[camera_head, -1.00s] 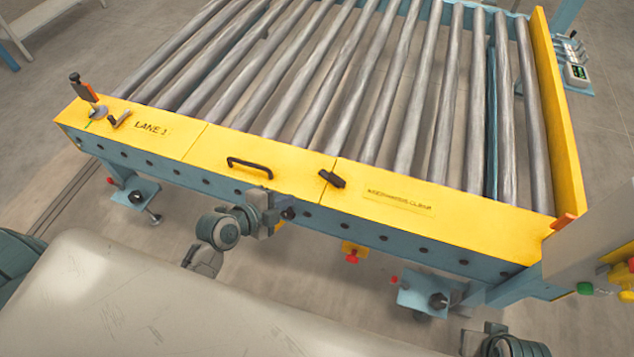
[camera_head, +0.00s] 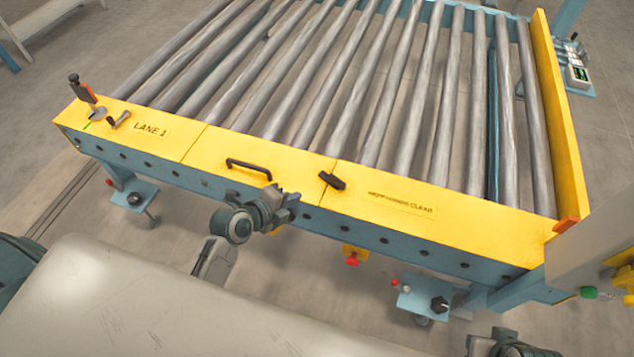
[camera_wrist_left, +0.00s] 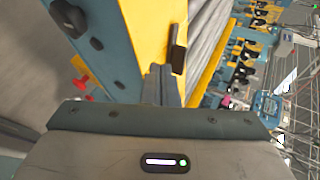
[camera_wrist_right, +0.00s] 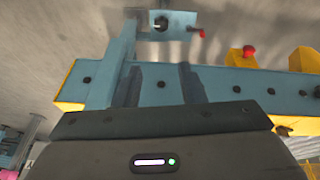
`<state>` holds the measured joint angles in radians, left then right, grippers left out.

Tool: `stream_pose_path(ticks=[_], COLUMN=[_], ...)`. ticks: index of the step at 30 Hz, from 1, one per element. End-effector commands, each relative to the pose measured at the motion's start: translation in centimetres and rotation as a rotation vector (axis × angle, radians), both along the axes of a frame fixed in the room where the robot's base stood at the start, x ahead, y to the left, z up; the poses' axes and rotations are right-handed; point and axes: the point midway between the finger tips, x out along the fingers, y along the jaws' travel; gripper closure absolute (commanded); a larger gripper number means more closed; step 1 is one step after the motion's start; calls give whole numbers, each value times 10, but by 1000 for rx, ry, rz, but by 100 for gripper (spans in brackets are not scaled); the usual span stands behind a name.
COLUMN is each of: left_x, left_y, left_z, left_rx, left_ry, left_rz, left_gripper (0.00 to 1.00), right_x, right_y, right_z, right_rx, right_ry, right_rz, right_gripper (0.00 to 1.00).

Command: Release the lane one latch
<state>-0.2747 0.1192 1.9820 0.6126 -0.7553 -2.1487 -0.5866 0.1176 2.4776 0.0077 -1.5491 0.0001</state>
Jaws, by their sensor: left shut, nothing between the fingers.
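A latch lever with an orange and black handle (camera_head: 82,92) stands upright, slightly tilted, on a round metal base (camera_head: 101,114) at the left end of the yellow beam. A small dark-tipped peg (camera_head: 119,120) is beside it, next to the LANE 1 label (camera_head: 150,129). My left gripper (camera_head: 292,202) is shut and empty at the beam's front edge, between the black bar handle and a black knob (camera_head: 332,180). In the right wrist view my right gripper (camera_wrist_right: 158,88) is open before the blue frame.
The yellow beam (camera_head: 300,189) carries a black bar handle (camera_head: 249,168); grey rollers (camera_head: 350,85) lie behind it. Red knobs (camera_head: 352,261) and blue feet (camera_head: 425,297) stick out below. A yellow side rail (camera_head: 560,120) bounds the right.

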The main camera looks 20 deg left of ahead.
Motion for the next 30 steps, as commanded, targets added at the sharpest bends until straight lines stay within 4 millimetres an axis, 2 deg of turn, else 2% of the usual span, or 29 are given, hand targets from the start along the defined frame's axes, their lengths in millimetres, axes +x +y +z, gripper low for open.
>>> stream_pose_path(ticks=[3,8,15,21,30], left_x=[23,49,77,84,84], left_y=[-11,-23,-36,-39,-39], left_z=[-13,-30,-29,-30,-30], left_rx=[-5,-2,-2,-1,0], left_ry=[0,0,0,0,0], left_rz=[2,0,1,0,0], left_gripper=[100,100,100,100,100], right_x=[0,0,-3,0,1], right_y=[0,0,-3,-4,-4], right_z=[0,0,4,-7,-6], right_rx=[0,0,-12,-13,-12], right_ry=[0,0,23,33,27], right_rz=[0,0,-5,-6,-5], right_gripper=[64,64,64,64,64])
